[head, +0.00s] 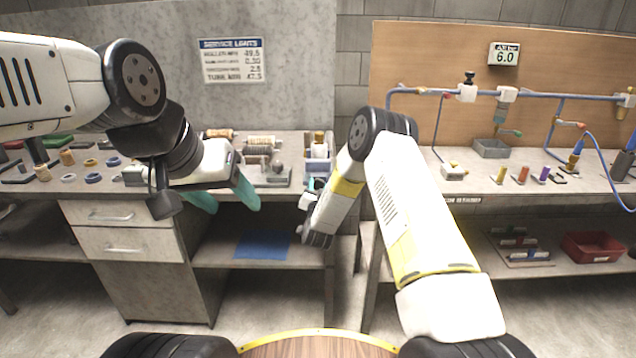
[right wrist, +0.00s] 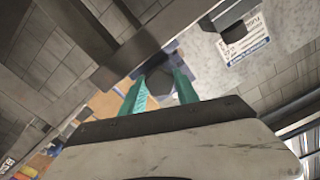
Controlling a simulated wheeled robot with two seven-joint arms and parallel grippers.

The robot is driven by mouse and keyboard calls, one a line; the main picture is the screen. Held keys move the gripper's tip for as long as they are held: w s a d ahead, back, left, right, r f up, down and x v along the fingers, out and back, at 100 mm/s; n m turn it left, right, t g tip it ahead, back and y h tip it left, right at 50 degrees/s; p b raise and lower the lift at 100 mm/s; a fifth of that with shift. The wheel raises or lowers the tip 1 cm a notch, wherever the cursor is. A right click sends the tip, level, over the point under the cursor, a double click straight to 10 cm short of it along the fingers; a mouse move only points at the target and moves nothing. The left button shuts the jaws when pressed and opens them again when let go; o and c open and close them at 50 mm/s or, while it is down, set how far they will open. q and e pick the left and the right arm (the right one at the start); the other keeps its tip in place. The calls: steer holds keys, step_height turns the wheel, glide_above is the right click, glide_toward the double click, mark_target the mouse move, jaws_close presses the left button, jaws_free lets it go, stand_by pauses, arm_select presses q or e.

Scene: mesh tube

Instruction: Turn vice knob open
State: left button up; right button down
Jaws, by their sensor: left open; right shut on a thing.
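In the right wrist view the dark round vice knob (right wrist: 160,80) sits between the two teal fingers of my right gripper (right wrist: 161,88). The gripper is shut on it. A blue-grey part, which looks like the vice (right wrist: 145,62), shows just behind the knob. In the head view a lavender-grey body (head: 318,170), likely the vice, stands at the bench's front edge, and my right wrist largely hides the knob there. My left gripper (head: 224,197) is open and empty, its teal fingers spread in front of the bench edge to the left of the vice.
Spools (head: 260,142) and a grey block (head: 276,175) are on the bench near the vice. Small rings and pegs lie further left. A drawer cabinet (head: 125,240) stands below. The right bench (head: 440,187) holds pipework and small coloured parts.

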steer(key=shift+n, duration=0.9)
steer(key=shift+f, duration=0.1)
steer(key=c, duration=0.9)
jaws_free()
steer(key=s, duration=0.7)
steer(key=shift+s, duration=0.4)
